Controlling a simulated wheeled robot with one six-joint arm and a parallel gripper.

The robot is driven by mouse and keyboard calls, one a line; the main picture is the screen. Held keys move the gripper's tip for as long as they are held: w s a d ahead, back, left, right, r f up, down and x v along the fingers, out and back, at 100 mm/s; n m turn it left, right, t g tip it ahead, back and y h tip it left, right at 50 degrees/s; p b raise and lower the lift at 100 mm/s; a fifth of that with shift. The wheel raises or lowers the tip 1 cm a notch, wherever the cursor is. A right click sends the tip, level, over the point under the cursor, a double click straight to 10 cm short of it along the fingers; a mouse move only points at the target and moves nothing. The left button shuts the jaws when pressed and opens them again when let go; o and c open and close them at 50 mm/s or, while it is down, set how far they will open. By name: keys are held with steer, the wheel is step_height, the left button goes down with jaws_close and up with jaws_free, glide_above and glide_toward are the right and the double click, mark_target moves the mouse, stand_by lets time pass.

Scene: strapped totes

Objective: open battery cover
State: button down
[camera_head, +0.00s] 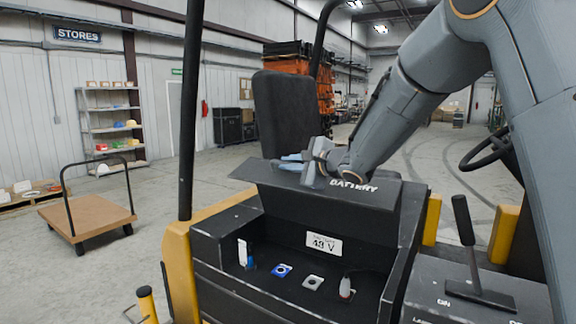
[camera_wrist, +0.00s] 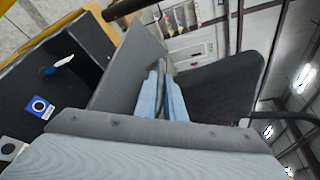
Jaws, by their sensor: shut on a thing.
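The battery cover (camera_head: 362,196) is a dark grey panel lettered BATTERY, raised and tilted up over the open battery bay (camera_head: 290,262) of the yellow and black truck. My gripper (camera_head: 289,160) is at the upper edge of the cover, its blue fingers closed. In the wrist view the cover (camera_wrist: 128,68) stands beside the fingers, and my gripper (camera_wrist: 166,82) is shut on a part of it. The exact grip spot is partly hidden by the fingers.
Inside the bay are a 48 V label (camera_head: 324,243), a blue-marked socket (camera_head: 282,270) and a grey one. The black seat back (camera_head: 283,108) rises close behind my gripper. A lever (camera_head: 465,225) stands at the right. A flat trolley (camera_head: 88,214) is on the floor at left.

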steer(key=c, duration=2.1)
jaws_free()
